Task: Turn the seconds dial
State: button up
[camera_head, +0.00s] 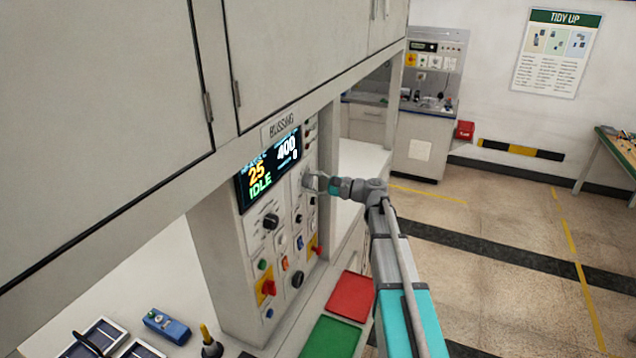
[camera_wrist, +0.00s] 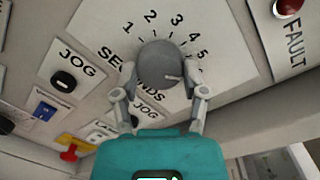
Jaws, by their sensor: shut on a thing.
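The seconds dial is a round grey knob (camera_wrist: 162,64) on a pale plate in the wrist view. Numbers 1 to 5 run around its upper side, and the word SECONDS is partly hidden behind it. A light pointer mark on the knob faces right, a little below the 5. My gripper (camera_wrist: 163,75) is shut on the knob, one finger on each side. In the head view my gripper (camera_head: 316,184) reaches the right part of the control panel (camera_head: 228,240), and the knob is mostly hidden there.
The panel's display (camera_head: 268,170) reads 25, IDLE and 400. A black knob (camera_head: 271,221) and a red-and-yellow switch (camera_head: 267,288) are nearby. The wrist view shows a JOG switch (camera_wrist: 64,79) and a red FAULT lamp (camera_wrist: 288,8). Red (camera_head: 352,296) and green mats lie below.

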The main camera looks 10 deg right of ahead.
jog(key=n, duration=0.5)
jog(key=shift+w+a+r+p, duration=0.1)
jog(key=shift+r+p, duration=0.05)
jog(key=shift+p, duration=0.25)
jog(key=shift+n+h, duration=0.4)
jog(key=shift+n, duration=1.8)
jog(key=o, duration=1.2)
jog(key=shift+a, duration=0.2)
jog(key=shift+c, duration=0.2)
jog(key=shift+d, duration=0.15)
